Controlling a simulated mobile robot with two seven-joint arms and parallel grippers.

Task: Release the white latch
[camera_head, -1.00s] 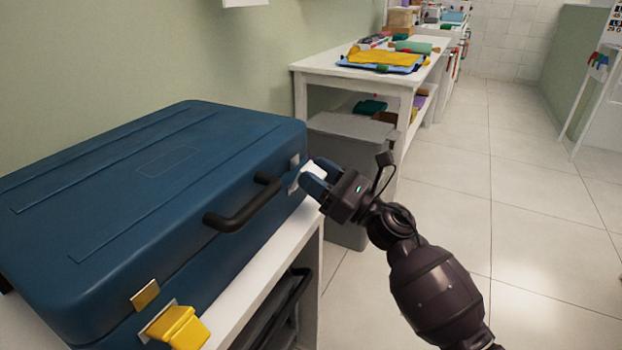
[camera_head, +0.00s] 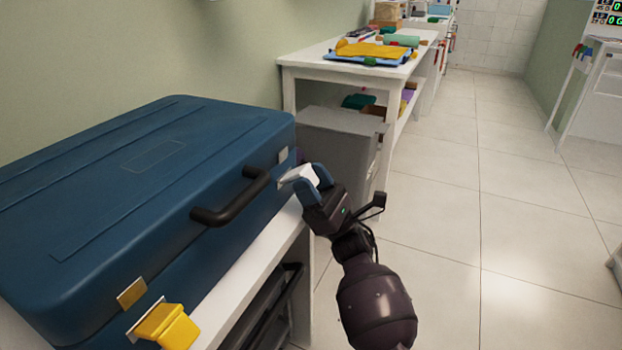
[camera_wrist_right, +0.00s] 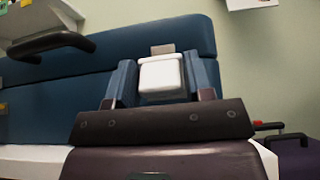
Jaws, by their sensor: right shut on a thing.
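A blue suitcase (camera_head: 150,185) lies shut on a white shelf, its black handle (camera_head: 232,200) facing me. The white latch (camera_head: 298,175) is on its front at the right end, below a small metal plate. My right gripper (camera_head: 312,180) is shut on the white latch. In the right wrist view the latch (camera_wrist_right: 160,75) sits between the two blue fingers, under the metal plate (camera_wrist_right: 162,48). A yellow latch (camera_head: 168,325) is at the near left end, below a gold plate (camera_head: 131,292). My left gripper is not in view.
A grey bin (camera_head: 340,150) stands beyond the suitcase's right end. Behind it is a white table (camera_head: 305,60) with a yellow cloth (camera_head: 375,51) and other items. The tiled floor (camera_head: 480,200) on the right is clear.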

